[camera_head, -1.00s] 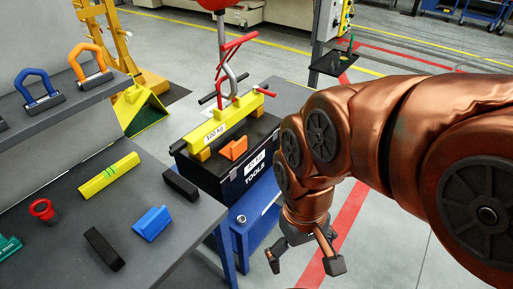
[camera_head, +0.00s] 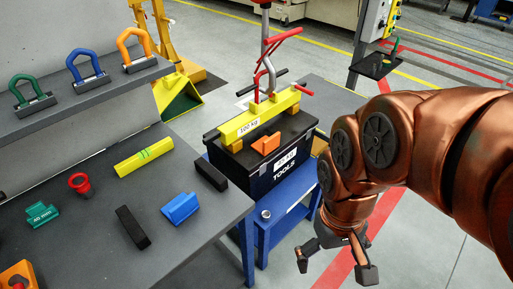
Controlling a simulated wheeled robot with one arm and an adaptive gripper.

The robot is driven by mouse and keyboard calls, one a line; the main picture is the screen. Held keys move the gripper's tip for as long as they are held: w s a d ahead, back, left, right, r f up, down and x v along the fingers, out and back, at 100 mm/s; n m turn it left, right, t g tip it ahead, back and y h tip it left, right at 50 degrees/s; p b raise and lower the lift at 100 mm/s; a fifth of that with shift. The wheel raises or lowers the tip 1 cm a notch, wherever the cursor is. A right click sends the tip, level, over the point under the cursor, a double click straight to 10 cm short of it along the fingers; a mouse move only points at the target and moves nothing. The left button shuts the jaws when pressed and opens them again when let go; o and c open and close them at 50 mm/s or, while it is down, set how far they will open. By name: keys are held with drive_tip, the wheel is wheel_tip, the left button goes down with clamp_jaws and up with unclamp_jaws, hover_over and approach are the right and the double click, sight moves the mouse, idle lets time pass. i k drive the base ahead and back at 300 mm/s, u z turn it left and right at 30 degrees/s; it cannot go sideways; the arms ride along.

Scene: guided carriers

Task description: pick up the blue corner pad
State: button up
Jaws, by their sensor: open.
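The blue corner pad (camera_head: 180,208) lies on the grey bench top (camera_head: 95,240), near its right edge. It is a small blue block with a raised, angled face. My gripper (camera_head: 333,272) hangs open and empty over the floor, to the right of the bench and lower in the picture than the pad. It is well apart from the pad.
Black blocks (camera_head: 132,228) and (camera_head: 211,175) flank the pad. A yellow level (camera_head: 143,157), a red knobbed piece (camera_head: 80,183) and a green block (camera_head: 42,214) lie on the bench. A black tool box (camera_head: 262,175) under a yellow beam (camera_head: 258,117) stands beyond, on a blue stand.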

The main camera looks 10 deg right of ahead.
sight(182, 206)
drive_tip(key=z, duration=1)
drive_tip(key=k, duration=1.55)
drive_tip(key=u, duration=2.1)
drive_tip(key=i, duration=0.5)
drive_tip(key=u, duration=0.1)
